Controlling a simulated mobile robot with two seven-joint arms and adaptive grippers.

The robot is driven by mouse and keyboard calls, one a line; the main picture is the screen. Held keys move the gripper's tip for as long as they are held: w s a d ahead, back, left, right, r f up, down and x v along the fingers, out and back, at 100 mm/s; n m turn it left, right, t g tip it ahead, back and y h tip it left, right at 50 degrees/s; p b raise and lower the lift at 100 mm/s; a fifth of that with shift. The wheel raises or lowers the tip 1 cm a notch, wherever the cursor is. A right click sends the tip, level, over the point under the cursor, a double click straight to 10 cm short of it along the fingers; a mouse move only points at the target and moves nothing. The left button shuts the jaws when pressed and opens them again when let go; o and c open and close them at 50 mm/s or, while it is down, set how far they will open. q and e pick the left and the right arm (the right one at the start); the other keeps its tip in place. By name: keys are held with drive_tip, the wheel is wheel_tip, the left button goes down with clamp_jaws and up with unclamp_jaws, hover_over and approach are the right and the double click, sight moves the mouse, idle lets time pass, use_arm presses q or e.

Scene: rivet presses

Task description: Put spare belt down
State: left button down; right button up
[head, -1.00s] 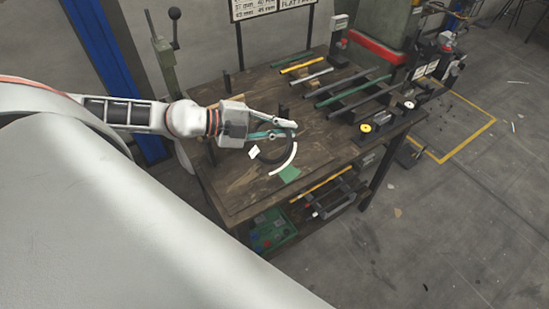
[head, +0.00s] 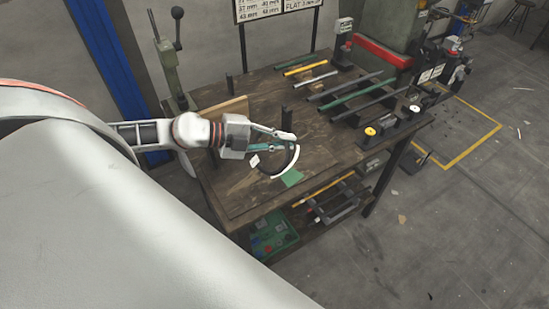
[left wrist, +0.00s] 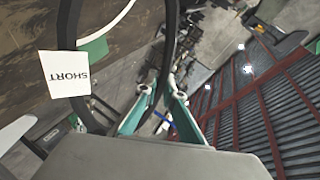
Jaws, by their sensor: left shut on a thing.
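A white tag on the belt shows in the head view (head: 254,160) and reads "SHORT" in the left wrist view (left wrist: 66,73). There the dark band (left wrist: 168,45) runs down to between the fingers (left wrist: 163,95). A black upright post (head: 287,119) stands close behind the gripper. My right gripper is not in view.
A green patch (head: 291,178) lies just in front of the belt. Rods (head: 357,95) lie on racks at the right, near yellow (head: 370,131) and white knobs. A wooden strip (head: 222,108) and another post (head: 229,88) stand behind my arm. The lower shelf holds a green bin (head: 274,233).

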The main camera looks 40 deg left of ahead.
use_arm(q)
wheel_tip(320, 180, down, 3)
drive_tip(key=shift+f+b, duration=0.1)
drive_tip(key=shift+b, duration=0.85)
drive_tip(key=shift+f+b, duration=0.3)
drive_tip(key=shift+f, duration=0.25)
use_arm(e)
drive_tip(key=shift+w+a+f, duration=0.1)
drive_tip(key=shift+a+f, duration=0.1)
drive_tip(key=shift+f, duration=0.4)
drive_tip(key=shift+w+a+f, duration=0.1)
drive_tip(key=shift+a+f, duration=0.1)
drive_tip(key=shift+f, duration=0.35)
